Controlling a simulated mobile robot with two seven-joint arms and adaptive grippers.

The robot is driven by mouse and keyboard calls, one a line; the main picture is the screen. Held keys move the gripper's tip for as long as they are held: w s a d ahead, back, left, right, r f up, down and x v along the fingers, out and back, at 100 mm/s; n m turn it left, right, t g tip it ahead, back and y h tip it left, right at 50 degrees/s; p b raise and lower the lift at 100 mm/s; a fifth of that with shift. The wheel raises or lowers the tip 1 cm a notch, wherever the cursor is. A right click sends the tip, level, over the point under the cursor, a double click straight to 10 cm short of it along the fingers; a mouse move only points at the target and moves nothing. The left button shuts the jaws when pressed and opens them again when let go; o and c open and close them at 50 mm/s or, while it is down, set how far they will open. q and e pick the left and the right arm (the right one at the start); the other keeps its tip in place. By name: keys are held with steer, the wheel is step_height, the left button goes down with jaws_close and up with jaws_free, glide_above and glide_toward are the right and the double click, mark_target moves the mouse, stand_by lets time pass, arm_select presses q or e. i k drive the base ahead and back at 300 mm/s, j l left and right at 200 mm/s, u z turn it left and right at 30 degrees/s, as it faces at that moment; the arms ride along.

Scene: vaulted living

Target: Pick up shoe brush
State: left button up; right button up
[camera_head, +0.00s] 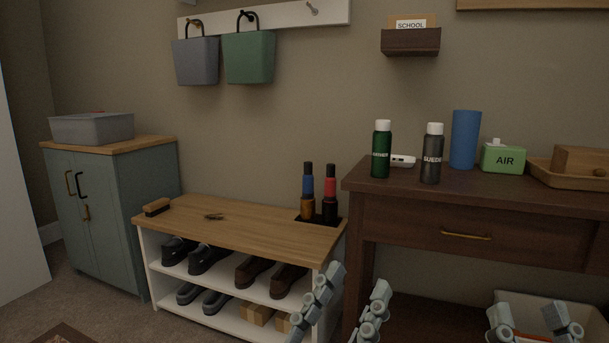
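The shoe brush (157,207) is a small brown block with a dark underside. It lies on the left end of the wooden top of the white shoe bench (245,222). My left gripper (358,279) is at the bottom centre of the view, in front of the bench's right end. Its fingers are apart with nothing between them, well to the right of the brush. My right gripper (527,310) is at the bottom right, in front of the dark table (405,222). Its fingers are also apart, and it appears empty; its lower part is cut off.
Two dark-capped bottles (307,190) stand in a black tray at the bench's right end. A grey-blue cabinet (110,205) stands left. The bench top's middle is mostly clear.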

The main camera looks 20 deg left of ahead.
mark_target(151, 209)
steer(key=u, duration=1.55)
